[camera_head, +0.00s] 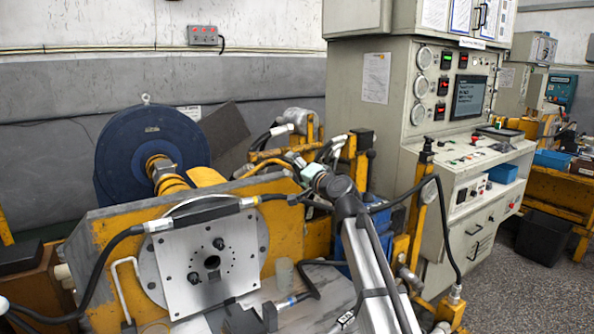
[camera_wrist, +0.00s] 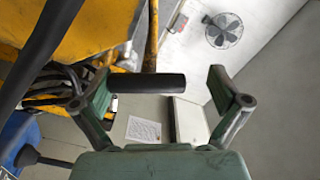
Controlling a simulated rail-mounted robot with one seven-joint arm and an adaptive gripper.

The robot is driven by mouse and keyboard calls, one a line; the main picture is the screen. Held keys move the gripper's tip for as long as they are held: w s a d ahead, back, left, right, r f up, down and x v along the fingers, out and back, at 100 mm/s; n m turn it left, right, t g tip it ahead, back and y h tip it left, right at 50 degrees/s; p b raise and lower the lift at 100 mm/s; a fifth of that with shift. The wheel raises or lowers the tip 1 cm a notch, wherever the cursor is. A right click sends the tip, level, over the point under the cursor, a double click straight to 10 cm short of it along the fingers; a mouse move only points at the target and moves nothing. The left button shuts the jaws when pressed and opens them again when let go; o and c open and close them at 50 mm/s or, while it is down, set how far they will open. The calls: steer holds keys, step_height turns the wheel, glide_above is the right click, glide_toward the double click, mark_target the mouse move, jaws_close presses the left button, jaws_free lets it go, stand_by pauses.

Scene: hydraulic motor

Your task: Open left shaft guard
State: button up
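My gripper (camera_wrist: 157,73) is open in the wrist view, with its two green-grey fingers spread apart. A short black round bar, handle-like (camera_wrist: 147,83), shows between the fingers. Its left end is at the left finger; a gap separates its right end from the right finger. I cannot tell whether it is touched. In the head view my gripper (camera_head: 298,172) is small and partly hidden among hoses, right of the yellow shaft parts (camera_head: 205,177). The left shaft guard cannot be singled out surely. A large yellow surface (camera_wrist: 100,28) fills the wrist view's upper left.
A blue disc (camera_head: 120,150) stands at the left. A steel plate (camera_head: 190,265) on the yellow frame stands in front, with black hoses (camera_head: 100,260) around it. The control cabinet (camera_head: 400,145) stands right. A fan (camera_wrist: 224,30) shows far off in the wrist view.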

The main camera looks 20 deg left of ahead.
steer(key=shift+s+d, duration=0.1)
steer(key=v, duration=1.1)
steer(key=shift+d, duration=0.35)
steer(key=shift+s, duration=0.15)
